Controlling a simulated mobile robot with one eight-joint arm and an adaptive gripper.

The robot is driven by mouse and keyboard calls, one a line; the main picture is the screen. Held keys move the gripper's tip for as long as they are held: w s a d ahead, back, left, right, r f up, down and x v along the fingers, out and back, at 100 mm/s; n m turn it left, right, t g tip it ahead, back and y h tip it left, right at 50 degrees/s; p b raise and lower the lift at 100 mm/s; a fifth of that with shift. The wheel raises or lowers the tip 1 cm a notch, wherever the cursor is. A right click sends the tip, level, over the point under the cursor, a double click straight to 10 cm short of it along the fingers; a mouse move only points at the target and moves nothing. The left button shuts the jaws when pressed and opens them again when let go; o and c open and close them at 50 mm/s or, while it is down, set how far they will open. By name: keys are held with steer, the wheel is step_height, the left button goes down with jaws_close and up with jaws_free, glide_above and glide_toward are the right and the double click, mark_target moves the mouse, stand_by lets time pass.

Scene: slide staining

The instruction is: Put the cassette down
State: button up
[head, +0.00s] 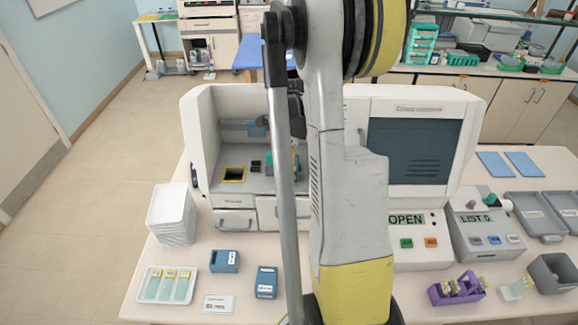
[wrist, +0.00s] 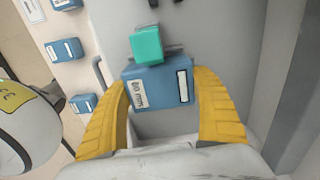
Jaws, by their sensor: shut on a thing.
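In the wrist view, my gripper (wrist: 161,84) has its two yellow fingers on either side of a blue cassette (wrist: 158,94) with white labels and is shut on it. A green block (wrist: 147,45) shows just beyond the cassette, close to its far edge; I cannot tell if they touch. In the head view, my arm hides most of the gripper and the held cassette. The white machine's open bay (head: 205,150) is behind the arm, with a yellow-framed dark slot (head: 233,174) in its floor.
Blue cassettes stand on the table at front left (head: 224,261) (head: 266,282), near a slide tray (head: 167,285) and stacked white trays (head: 171,214). A panel reading OPEN (head: 406,219), a LIST device (head: 478,221) and a purple rack (head: 457,289) are to the right.

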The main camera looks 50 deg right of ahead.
steer(key=shift+f, duration=0.25)
steer(key=o, duration=1.4)
steer(key=shift+r, duration=0.1)
steer(key=shift+r, duration=0.1)
